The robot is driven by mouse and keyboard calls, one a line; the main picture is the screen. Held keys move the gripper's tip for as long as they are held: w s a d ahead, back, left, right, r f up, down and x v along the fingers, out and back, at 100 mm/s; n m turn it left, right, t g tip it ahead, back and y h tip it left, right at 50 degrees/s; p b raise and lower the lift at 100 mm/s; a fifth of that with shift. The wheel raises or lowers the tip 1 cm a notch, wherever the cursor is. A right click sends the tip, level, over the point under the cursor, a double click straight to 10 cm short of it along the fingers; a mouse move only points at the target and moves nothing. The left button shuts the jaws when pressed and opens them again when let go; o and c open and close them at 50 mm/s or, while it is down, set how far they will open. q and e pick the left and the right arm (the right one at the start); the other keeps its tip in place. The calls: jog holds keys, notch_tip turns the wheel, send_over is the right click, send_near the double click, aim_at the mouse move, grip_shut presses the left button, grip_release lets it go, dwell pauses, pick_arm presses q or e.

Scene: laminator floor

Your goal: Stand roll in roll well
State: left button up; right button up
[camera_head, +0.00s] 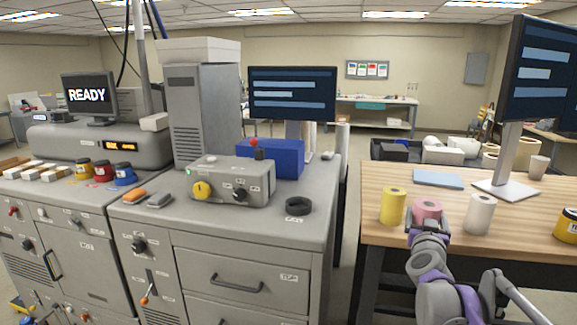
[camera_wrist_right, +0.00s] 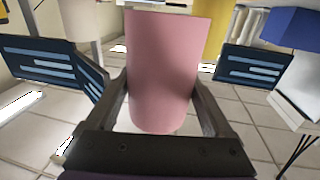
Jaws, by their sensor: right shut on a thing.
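A pink roll (camera_head: 428,207) is at the front of the wooden table, between a yellow roll (camera_head: 393,206) and a white roll (camera_head: 479,214). My right gripper (camera_head: 427,223) is shut on the pink roll; the right wrist view shows the roll (camera_wrist_right: 161,70) between its two fingers (camera_wrist_right: 163,112). The gripper hides the roll's lower part in the head view, so I cannot tell whether it touches the table. A black ring (camera_head: 298,206) lies on the grey cabinet top; I cannot tell if it is the roll well. My left gripper is not in view.
The wooden table (camera_head: 393,252) also holds a blue pad (camera_head: 437,179) and a monitor stand (camera_head: 507,188). A grey control box (camera_head: 228,183) with knobs and a blue box (camera_head: 288,158) stand on the cabinet. A gap separates cabinet and table. The cabinet's front right top is clear.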

aim_at(406, 237)
jog(key=s+a+f+y, duration=0.1)
jog(key=a+f, duration=0.4)
jog(key=f, duration=0.3)
jog(key=s+a+f, duration=0.1)
jog(key=a+f, duration=0.4)
jog(key=f, duration=0.3)
jog(key=s+a+f+n+y, duration=0.1)
jog(key=s+a+f, duration=0.6)
jog(key=s+f, duration=0.2)
jog(key=shift+s+a+f, duration=0.2)
jog(key=shift+s+f, duration=0.1)
jog(key=shift+f, duration=0.3)
jog(key=shift+d, duration=0.1)
